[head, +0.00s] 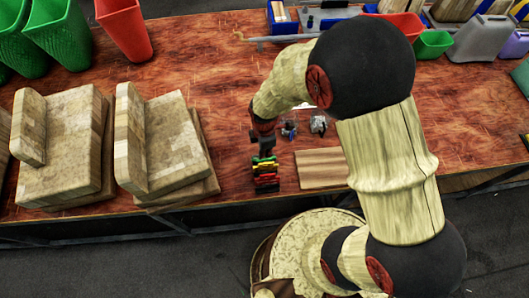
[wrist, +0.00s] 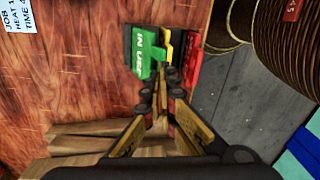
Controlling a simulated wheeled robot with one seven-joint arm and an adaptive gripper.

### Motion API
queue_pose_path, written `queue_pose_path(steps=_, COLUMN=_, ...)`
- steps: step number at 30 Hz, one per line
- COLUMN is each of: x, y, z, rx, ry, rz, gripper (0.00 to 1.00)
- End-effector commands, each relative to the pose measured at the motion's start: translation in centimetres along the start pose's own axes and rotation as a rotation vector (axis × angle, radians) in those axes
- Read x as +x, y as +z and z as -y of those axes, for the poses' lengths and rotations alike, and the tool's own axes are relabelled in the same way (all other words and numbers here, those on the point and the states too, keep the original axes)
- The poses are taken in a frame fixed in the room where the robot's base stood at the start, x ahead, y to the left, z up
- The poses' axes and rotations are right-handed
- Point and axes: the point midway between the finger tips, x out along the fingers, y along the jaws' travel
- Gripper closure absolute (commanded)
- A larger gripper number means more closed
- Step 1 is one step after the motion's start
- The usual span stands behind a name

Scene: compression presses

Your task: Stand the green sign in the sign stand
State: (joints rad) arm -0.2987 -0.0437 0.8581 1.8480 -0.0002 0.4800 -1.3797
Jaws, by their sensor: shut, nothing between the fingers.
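The green sign (wrist: 146,54), with white "IN USE" lettering, shows at the top middle of the wrist view, just beyond my fingertips. A yellow sign (wrist: 169,47) and a red sign (wrist: 192,48) are close beside it on its right. In the head view this coloured group (head: 265,174) is at the table's front edge, below my gripper (head: 264,138). In the wrist view my gripper (wrist: 162,92) is shut and empty, with its tips very near the green sign's lower edge. I cannot tell whether they touch. The stand is mostly hidden, so the sign's seating is unclear.
A wooden board (head: 320,168) lies right of the signs. Small metal parts (head: 318,122) lie behind it. Wooden presses (head: 165,140) stand at the left. Green bins (head: 62,35) and a red bin (head: 125,28) are at the back left. Bare tabletop (head: 225,90) lies between.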

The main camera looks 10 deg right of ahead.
Motion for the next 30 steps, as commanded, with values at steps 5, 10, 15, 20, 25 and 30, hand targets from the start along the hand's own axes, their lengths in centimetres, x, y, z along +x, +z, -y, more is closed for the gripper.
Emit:
queue_pose_path(steps=5, x=-2.5, y=0.0, z=-0.2, rx=0.0, ry=0.006, rz=-0.001, gripper=1.0)
queue_pose_path(steps=10, x=-6.0, y=0.0, z=-0.1, rx=0.0, ry=0.007, rz=-0.001, gripper=1.0)
queue_pose_path(steps=15, x=-9.1, y=0.0, z=-0.1, rx=0.0, ry=0.005, rz=-0.001, gripper=1.0)
queue_pose_path(steps=20, x=-10.8, y=0.0, z=0.0, rx=0.0, ry=0.003, rz=-0.001, gripper=1.0)
queue_pose_path(steps=25, x=-11.4, y=0.0, z=0.0, rx=0.0, ry=0.002, rz=0.0, gripper=1.0)
queue_pose_path(steps=30, x=-11.5, y=0.0, z=0.0, rx=0.0, ry=0.001, rz=0.0, gripper=1.0)
